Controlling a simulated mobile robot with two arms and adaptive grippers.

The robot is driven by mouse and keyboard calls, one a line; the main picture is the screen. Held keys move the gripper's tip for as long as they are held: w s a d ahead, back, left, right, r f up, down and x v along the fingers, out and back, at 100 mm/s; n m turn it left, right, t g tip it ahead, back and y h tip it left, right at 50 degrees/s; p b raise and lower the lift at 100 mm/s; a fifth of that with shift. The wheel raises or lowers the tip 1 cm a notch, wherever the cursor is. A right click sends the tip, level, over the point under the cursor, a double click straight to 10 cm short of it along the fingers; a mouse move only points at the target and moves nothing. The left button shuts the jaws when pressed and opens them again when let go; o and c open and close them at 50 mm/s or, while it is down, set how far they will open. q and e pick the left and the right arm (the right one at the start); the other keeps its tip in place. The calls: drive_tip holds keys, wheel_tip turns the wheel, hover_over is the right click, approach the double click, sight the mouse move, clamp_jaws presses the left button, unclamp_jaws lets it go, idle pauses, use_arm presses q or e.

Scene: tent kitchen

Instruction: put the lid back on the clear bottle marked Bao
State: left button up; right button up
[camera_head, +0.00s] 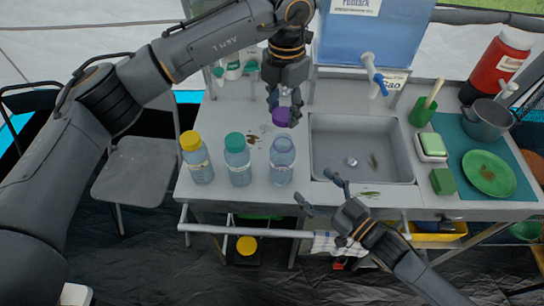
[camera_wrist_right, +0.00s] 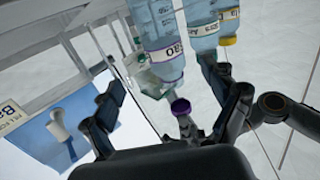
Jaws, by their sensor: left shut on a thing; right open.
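The clear bottle (camera_head: 282,162) stands upright and uncapped on the counter, rightmost of three bottles. In the right wrist view, which is tipped over, its label reads Bao (camera_wrist_right: 165,52). The purple lid (camera_head: 281,118) is held by my left gripper (camera_head: 283,102), which is shut on it. The lid is above and behind the bottle's mouth in the head view, apart from it. The lid also shows in the right wrist view (camera_wrist_right: 181,106). My right gripper (camera_head: 313,185) is open and empty, in front of the bottle and a little to its right.
A teal-capped bottle (camera_head: 237,160) and a yellow-capped bottle (camera_head: 196,158) stand to the left. The sink (camera_head: 360,158) is to the right. Behind it is a blue water tank (camera_head: 350,40) with a tap (camera_head: 375,75). Dark stains mark the counter behind the bottles.

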sight(290, 164)
use_arm(q)
drive_tip(key=shift+r, duration=0.1)
use_arm(e)
drive_tip(key=shift+r, duration=0.25)
use_arm(q)
drive_tip(key=shift+s+d+r, duration=0.1)
drive_tip(key=shift+s+d, duration=0.1)
drive_tip(key=shift+d, duration=0.05)
drive_tip(key=shift+w+a, duration=0.1)
drive_tip(key=shift+a, duration=0.05)
use_arm(e)
drive_tip(key=shift+y, duration=0.3)
drive_tip(key=x, duration=1.1)
drive_tip(key=shift+w+a+r, duration=0.15)
drive_tip(key=shift+w+a, duration=0.05)
drive_tip(key=shift+a, duration=0.1)
drive_tip(key=c, duration=1.8)
use_arm(q)
drive_tip(key=shift+f, duration=2.55)
drive_tip(key=shift+f, duration=0.85)
